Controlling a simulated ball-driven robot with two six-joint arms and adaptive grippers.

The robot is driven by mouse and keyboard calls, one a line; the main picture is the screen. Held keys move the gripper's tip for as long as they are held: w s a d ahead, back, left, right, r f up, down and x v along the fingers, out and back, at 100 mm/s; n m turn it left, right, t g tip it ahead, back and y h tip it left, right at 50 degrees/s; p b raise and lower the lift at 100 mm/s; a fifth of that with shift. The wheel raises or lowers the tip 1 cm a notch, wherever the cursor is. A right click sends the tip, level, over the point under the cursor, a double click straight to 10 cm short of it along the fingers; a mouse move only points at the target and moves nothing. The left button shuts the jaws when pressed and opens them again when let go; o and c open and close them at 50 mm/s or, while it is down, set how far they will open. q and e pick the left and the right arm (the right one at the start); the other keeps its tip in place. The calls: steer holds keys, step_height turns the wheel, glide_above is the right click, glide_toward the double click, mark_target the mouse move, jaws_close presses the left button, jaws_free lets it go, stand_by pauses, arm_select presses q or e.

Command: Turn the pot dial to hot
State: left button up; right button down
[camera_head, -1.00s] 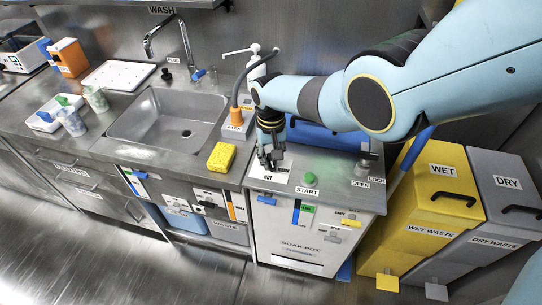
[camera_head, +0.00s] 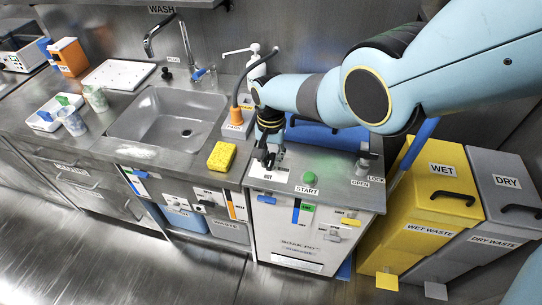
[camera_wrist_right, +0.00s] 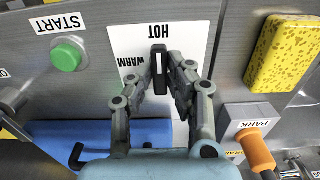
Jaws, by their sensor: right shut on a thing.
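The pot dial (camera_wrist_right: 159,70) is a black bar-shaped knob with a white line, on a white label card (camera_wrist_right: 192,35) on the pot's steel top. In the right wrist view its white line runs up the picture, with its end towards the word HOT (camera_wrist_right: 160,29). WARM (camera_wrist_right: 131,70) is printed to the left. My right gripper (camera_wrist_right: 160,64) is shut on the dial, a finger on each side. In the head view my right gripper (camera_head: 269,158) comes down over the card and hides most of the dial. My left gripper is not in view.
A green START button (camera_head: 310,179) and an OPEN/LOCK knob (camera_head: 362,166) are right of the dial in the head view. A blue object (camera_head: 325,136) lies behind the dial.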

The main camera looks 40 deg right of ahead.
mark_target(271, 159)
steer(key=c, duration=1.3)
jaws_free()
steer(key=shift+r, duration=0.1)
step_height(271, 159, up, 12)
steer(key=shift+f, duration=0.1)
